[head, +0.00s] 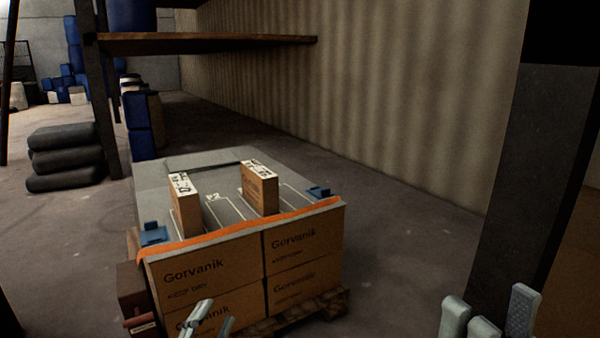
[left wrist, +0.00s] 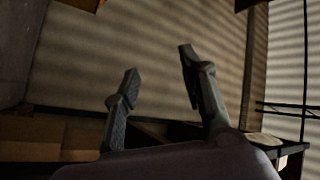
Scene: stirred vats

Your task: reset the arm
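My left gripper (head: 213,314) shows at the bottom of the head view, in front of the stacked Gorvanik cartons (head: 215,268). In the left wrist view its two fingers (left wrist: 158,62) stand apart with nothing between them. My right gripper (head: 489,302) is at the bottom right of the head view, near a dark post. Its fingertips are apart and I see nothing held. The rest of both arms is mostly out of the head view.
Two small cartons (head: 185,205) (head: 260,188) stand upright on the grey top (head: 160,185) of the pallet stack. A dark post (head: 510,190) rises at right. A wooden shelf (head: 210,42) and grey sacks (head: 65,157) are at left. Floor (head: 400,230) right of the stack is clear.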

